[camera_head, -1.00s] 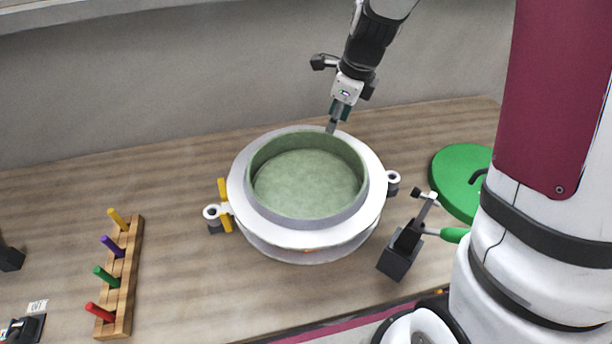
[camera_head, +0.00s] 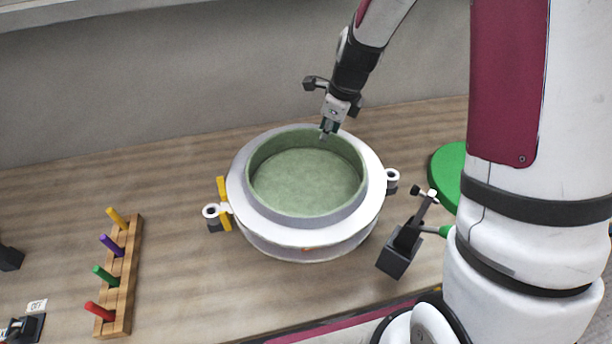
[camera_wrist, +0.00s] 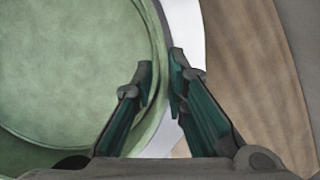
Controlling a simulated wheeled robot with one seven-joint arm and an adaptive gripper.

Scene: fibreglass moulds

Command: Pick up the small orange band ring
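I cannot make out the small orange band ring for certain in either view. My gripper (camera_head: 324,135) points down at the mould's back rim. In the wrist view its two dark green fingers (camera_wrist: 161,75) are partly apart, with the rim seen between and beyond them. I see no ring between them.
A wooden peg rack (camera_head: 128,270) with yellow, purple, green and red pegs stands at left. A toggle clamp (camera_head: 400,252) stands right of the mould. A green disc (camera_head: 447,172) lies partly behind my arm.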

